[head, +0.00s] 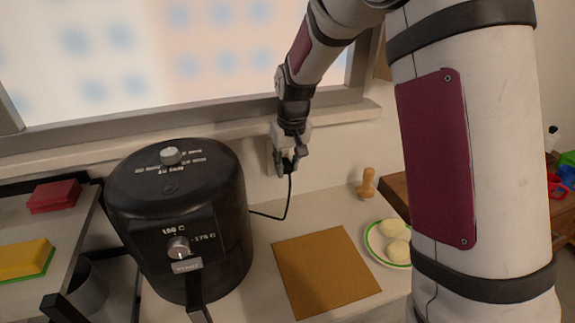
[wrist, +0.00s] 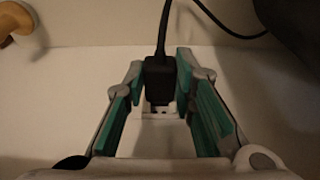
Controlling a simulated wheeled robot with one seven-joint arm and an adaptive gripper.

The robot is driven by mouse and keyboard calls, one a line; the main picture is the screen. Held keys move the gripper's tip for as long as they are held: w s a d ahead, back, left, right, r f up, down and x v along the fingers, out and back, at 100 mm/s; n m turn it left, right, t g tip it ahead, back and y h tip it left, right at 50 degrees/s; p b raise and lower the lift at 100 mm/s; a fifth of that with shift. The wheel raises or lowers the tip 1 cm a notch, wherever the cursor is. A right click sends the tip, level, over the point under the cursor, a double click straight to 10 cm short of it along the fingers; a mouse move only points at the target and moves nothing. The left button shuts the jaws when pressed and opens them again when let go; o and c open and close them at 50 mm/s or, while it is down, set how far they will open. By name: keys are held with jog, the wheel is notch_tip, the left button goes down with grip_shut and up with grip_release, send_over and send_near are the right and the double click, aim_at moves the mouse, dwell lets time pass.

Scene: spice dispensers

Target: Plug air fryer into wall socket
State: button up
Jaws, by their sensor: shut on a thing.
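The black air fryer (head: 178,215) stands on the counter at left centre in the head view. Its black cord (head: 287,205) runs from its right side up to my gripper (head: 287,163) at the wall. In the wrist view, my gripper (wrist: 161,70) is shut on the black plug (wrist: 160,78), with a green-padded finger on each side. A white wall socket (wrist: 158,112) shows just below the plug, partly covered by it. I cannot tell whether the prongs are in the socket. The cord leaves the plug at the top of the wrist view.
A brown board (head: 325,272) lies right of the fryer. A green-rimmed plate (head: 374,243) with pale round pieces and a wooden knob-like object (head: 367,183) are farther right. A window ledge (head: 340,118) runs above. A shelf with red and yellow sponges (head: 25,258) is at left.

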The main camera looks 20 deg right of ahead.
aim_at(288, 167)
jog(key=shift+w+b, duration=0.55)
jog(key=shift+w, duration=0.5)
jog(key=o, duration=1.1)
jog(key=shift+o, duration=0.2)
jog(key=v, duration=1.2)
jog(key=s+r+t, duration=0.1)
jog(key=s+r, duration=0.2)
jog(key=s, duration=0.5)
jog(key=s+r, duration=0.3)
jog(key=s, duration=0.4)
jog(key=s+f, duration=0.1)
jog(key=s, duration=0.7)
jog(key=s+f+t, duration=0.1)
jog(key=s+f, duration=0.1)
jog(key=s, duration=0.6)
jog(key=shift+s+d+f, duration=0.15)
jog(key=shift+f, duration=0.15)
